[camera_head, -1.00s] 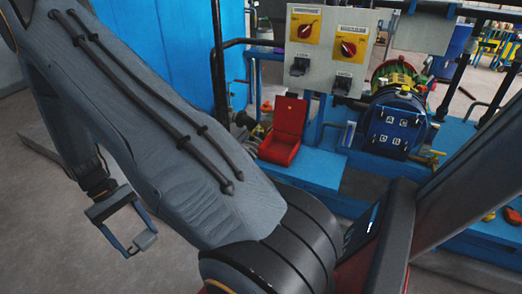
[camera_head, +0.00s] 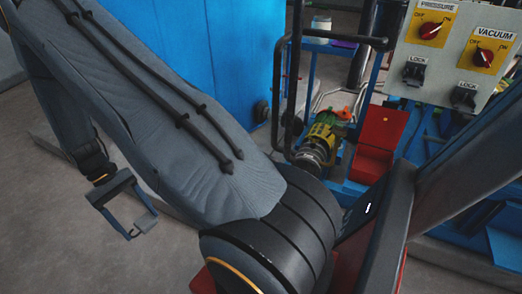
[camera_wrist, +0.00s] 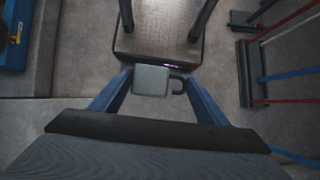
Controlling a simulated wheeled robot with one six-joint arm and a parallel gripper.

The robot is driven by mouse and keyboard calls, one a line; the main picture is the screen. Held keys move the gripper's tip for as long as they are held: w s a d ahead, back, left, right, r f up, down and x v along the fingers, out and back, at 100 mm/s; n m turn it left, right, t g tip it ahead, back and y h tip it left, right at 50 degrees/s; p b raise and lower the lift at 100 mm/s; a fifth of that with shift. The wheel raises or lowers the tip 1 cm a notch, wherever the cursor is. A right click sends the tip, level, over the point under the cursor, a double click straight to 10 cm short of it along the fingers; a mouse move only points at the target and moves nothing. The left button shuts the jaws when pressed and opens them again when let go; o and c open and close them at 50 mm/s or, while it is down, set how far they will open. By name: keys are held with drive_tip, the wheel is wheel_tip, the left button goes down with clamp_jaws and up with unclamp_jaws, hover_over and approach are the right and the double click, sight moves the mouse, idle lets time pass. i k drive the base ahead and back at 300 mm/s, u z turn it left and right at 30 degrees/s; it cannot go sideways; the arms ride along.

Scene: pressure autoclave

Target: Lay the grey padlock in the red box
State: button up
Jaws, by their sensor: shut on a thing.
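The grey padlock (camera_wrist: 151,80) is between the two blue fingers of my gripper (camera_wrist: 155,88) in the wrist view, with its dark shackle pointing right. In the head view, my gripper (camera_head: 140,226) is at the lower left, shut on the padlock (camera_head: 146,222) and held above the grey floor. The red box (camera_head: 378,138) stands right of centre in the head view, its lid up.
A grey panel (camera_head: 460,62) with PRESSURE and VACUUM switches and two LOCK fittings stands right of the box. A yellow-green pump (camera_head: 320,140) and black pipes are left of it. A large blue cabinet (camera_head: 215,60) stands behind my arm. Floor around my gripper is clear.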

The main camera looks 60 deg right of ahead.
sight(370, 171)
drive_tip(key=i, duration=0.4)
drive_tip(key=z, duration=3.4)
drive_tip(key=i, duration=0.5)
drive_tip(key=u, duration=0.05)
